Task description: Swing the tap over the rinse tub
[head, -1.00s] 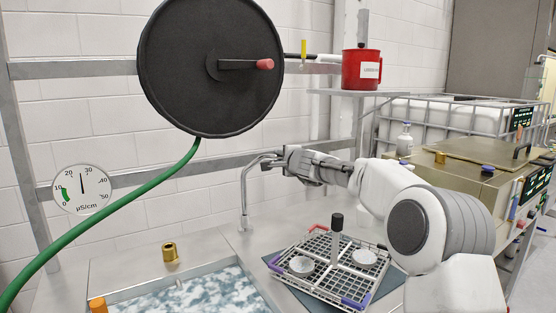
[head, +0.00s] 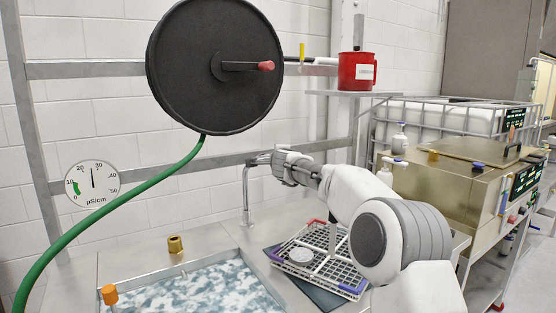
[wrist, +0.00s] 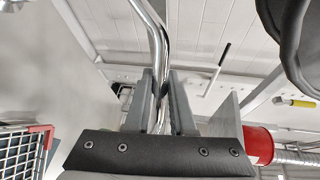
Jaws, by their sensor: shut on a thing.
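The tap (head: 246,196) is a thin chrome gooseneck rising from the counter behind the rinse tub's right back corner. Its upper part bends to the right, away from the tub. My gripper (head: 270,162) is shut on the tap near the spout end, which its fingers partly hide. In the wrist view, the chrome tube (wrist: 155,35) runs between the two grey fingers of my gripper (wrist: 161,78). The rinse tub (head: 150,282), full of foamy water, is sunk in the counter at the lower left of the tap.
A wire basket (head: 290,268) stands on a dark mat right of the tub, under my arm. A brass fitting (head: 175,244) stands behind the tub and an orange-topped post (head: 110,295) at its left corner. A black hose reel (head: 215,65) and green hose (head: 120,203) hang above.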

